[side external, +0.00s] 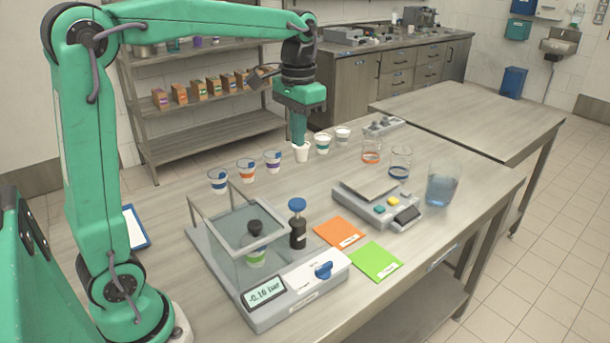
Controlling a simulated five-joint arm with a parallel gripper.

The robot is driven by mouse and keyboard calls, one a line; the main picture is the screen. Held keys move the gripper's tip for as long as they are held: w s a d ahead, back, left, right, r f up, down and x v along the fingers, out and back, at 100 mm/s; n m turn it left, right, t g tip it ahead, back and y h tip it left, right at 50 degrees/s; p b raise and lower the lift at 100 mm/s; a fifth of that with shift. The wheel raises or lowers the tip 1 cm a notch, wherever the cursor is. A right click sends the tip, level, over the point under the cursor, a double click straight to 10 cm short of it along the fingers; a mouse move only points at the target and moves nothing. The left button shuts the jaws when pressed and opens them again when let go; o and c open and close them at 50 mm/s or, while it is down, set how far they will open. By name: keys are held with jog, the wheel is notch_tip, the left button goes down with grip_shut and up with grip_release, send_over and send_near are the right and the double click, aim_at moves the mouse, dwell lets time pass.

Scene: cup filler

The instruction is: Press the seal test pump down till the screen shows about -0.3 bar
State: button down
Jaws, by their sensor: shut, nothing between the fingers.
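The seal test device (258,318) stands at the front of the table, with a clear chamber (222,232) holding a cup under a black plunger. Its screen (265,291) reads about -0.10 bar; the last digit is hard to read. A black post with a blue knob (297,205) stands upright on the device, right of the chamber, and looks like the pump.
Several striped cups stand in a row around the white cup (301,154). A scale (378,206), a water beaker (442,186), an orange card (339,232) and a green card (375,261) lie right of the device. The space above the pump looks clear.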

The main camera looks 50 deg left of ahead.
aim_at(298, 201)
jog(key=shift+f, duration=0.1)
notch_tip(298, 201, down, 14)
jog(key=shift+r, duration=0.1)
dwell(0.9)
jog(key=shift+s+f, duration=0.1)
jog(key=shift+f, duration=1.8)
notch_tip(298, 201, up, 14)
jog(key=shift+r, duration=0.25)
dwell(1.0)
